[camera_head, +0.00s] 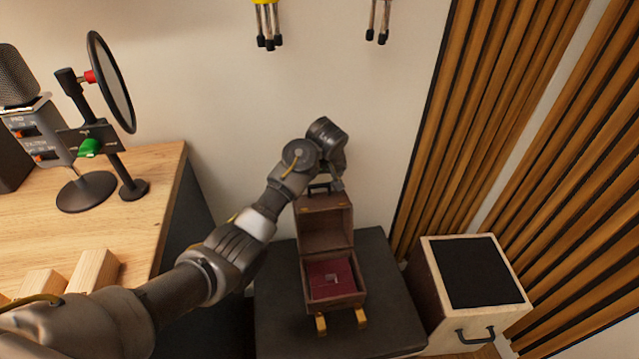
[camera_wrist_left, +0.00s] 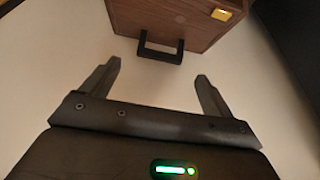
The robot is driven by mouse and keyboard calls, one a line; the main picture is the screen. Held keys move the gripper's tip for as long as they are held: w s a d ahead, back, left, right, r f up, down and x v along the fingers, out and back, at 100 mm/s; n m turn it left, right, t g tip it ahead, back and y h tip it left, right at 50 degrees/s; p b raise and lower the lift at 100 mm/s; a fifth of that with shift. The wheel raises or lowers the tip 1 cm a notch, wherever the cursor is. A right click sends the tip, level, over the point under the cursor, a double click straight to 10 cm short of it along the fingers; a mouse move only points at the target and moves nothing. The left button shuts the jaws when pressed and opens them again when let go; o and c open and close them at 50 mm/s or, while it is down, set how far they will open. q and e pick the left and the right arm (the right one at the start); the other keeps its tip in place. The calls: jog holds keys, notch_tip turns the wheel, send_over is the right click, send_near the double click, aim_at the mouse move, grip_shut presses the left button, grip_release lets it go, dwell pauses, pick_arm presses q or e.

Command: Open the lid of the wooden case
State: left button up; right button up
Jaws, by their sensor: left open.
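The wooden case (camera_head: 309,264) stands on a dark stand, its lid (camera_head: 325,228) raised upright at the back. The inside shows a dark red lining with a small pale mark. A black handle (camera_head: 319,188) sits at the lid's upper edge, and two yellow latch pieces (camera_head: 321,323) show at the case's front. My left gripper (camera_head: 337,183) is at the top of the lid, partly hidden by its wrist. In the left wrist view its two fingers (camera_wrist_left: 157,82) are apart with nothing between them, and the handle (camera_wrist_left: 160,52) lies just beyond the fingertips. My right gripper is not in view.
The dark stand (camera_head: 280,325) has bare top around the case. A wooden desk (camera_head: 150,215) with a microphone (camera_head: 18,80) and pop filter (camera_head: 112,85) is at left. A pale cabinet with a black top (camera_head: 480,272) and slatted wall panels (camera_head: 480,110) are at right.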

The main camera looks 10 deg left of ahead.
aim_at(319, 185)
pick_arm(q)
jog(key=shift+x, duration=2.35)
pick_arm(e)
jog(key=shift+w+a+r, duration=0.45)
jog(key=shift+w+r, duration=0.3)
